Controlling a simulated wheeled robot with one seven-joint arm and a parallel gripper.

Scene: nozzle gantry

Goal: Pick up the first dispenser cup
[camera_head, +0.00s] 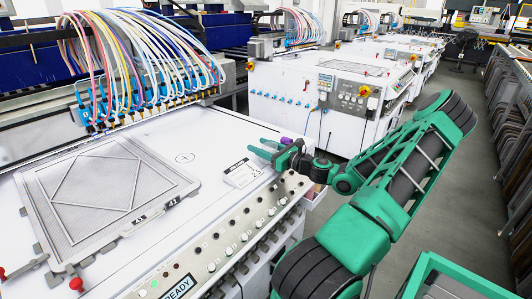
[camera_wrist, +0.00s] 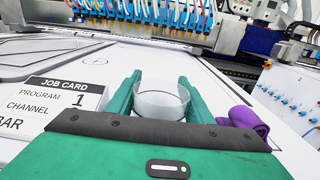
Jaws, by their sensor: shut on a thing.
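A clear, whitish dispenser cup (camera_wrist: 160,104) stands between the two green fingers of my gripper (camera_wrist: 160,82) in the wrist view. The fingers are shut on its sides. The cup's round rim shows, and its lower part is hidden behind the gripper body. In the head view my gripper (camera_head: 264,149) is over the right edge of the white machine top, beside the job card. The cup is too small to make out there. I cannot tell whether its base touches the surface.
A job card (camera_wrist: 65,104) lies left of my gripper, and a purple cloth (camera_wrist: 245,122) lies right of it. A framed screen (camera_head: 105,190) lies on the white machine top (camera_head: 190,140). Nozzles with coloured hoses (camera_head: 140,60) line the gantry behind. Knobs (camera_head: 245,236) line the front edge.

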